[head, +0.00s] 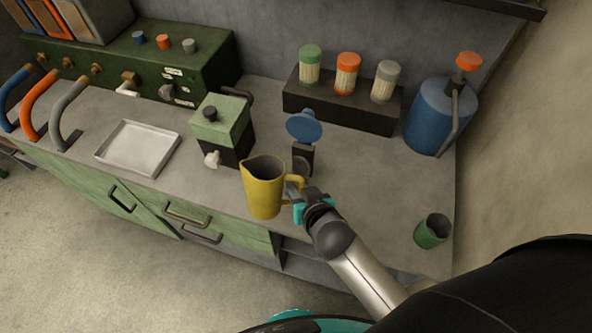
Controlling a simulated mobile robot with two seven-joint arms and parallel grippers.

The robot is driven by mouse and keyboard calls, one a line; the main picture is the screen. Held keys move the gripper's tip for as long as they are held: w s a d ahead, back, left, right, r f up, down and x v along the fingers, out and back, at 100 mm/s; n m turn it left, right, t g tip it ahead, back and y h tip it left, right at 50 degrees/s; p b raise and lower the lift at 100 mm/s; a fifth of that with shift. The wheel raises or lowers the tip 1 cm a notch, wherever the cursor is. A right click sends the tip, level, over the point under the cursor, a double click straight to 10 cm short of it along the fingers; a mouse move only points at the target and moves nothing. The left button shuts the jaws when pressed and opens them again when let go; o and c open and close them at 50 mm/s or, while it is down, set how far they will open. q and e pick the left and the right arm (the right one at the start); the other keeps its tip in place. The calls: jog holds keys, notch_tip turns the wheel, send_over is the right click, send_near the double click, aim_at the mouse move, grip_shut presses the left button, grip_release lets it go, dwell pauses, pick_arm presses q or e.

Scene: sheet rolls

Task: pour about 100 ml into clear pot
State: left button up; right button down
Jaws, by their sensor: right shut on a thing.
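A yellow jug (263,190) with a spout on its left side stands upright near the counter's front edge. My right gripper (301,203) is at the jug's handle, on the jug's right side, and is shut on it. I cannot tell whether the jug's base touches the counter or is just above it. The jug's inside is dark, and I cannot see a liquid level. I cannot make out a clear pot in this view. My left gripper is not in view.
A green-and-black box with a tap (225,130) and a blue-topped stand (304,128) are behind the jug. A metal tray (138,146) lies left. A green cup (432,231) and a blue pump bottle (440,116) are right. Bare counter (365,180) lies between.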

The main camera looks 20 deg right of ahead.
jog(key=b, duration=0.2)
jog(key=d+t+h+b, duration=0.1)
jog(key=b, duration=0.1)
jog(key=shift+w+d+f+t, duration=0.15)
jog(key=shift+w+t, duration=0.05)
jog(key=shift+t, duration=0.1)
jog(key=shift+d+t+h+b, duration=0.3)
jog(key=shift+h+b, duration=0.2)
jog(key=shift+b, duration=0.55)
